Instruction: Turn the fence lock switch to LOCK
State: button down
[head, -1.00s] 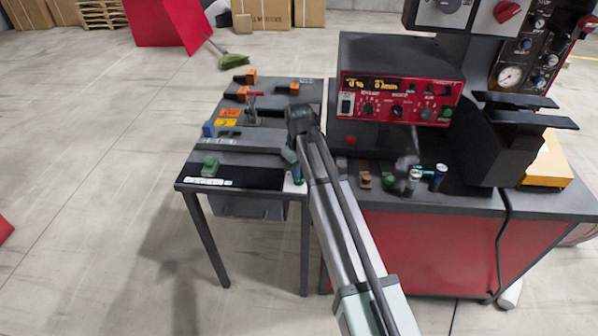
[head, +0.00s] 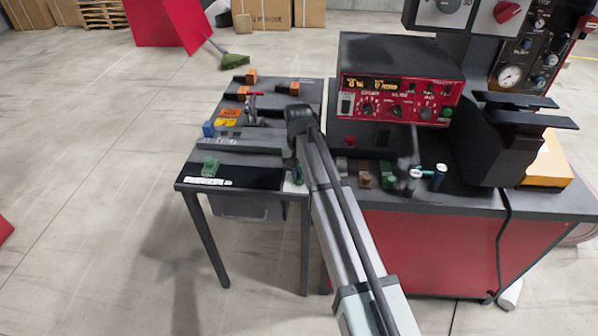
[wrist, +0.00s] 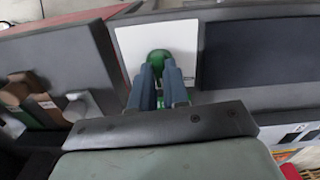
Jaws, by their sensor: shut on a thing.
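In the wrist view, a green knob (wrist: 158,56) stands on a white square plate (wrist: 129,42). My gripper (wrist: 160,72) has its two blue-grey fingers shut around the knob, one on each side. Much of the knob is hidden between the fingers, and I cannot read any lettering or pointer position on the plate. In the head view, my gripper (head: 298,172) is low at the front right corner of the small dark table (head: 262,157). My arm hides most of the knob there.
A green block (head: 210,166) sits on the table left of my gripper. On the right are a red-fronted control box (head: 398,98), small brown and green blocks (head: 365,180), and two cylinders (head: 438,178).

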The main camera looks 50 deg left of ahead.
aim_at(299, 176)
jog(key=m, duration=0.5)
jog(key=shift+m, duration=2.4)
jog(key=c, duration=1.1)
grip_release()
notch_tip(299, 176, up, 14)
jog(key=shift+f, duration=0.1)
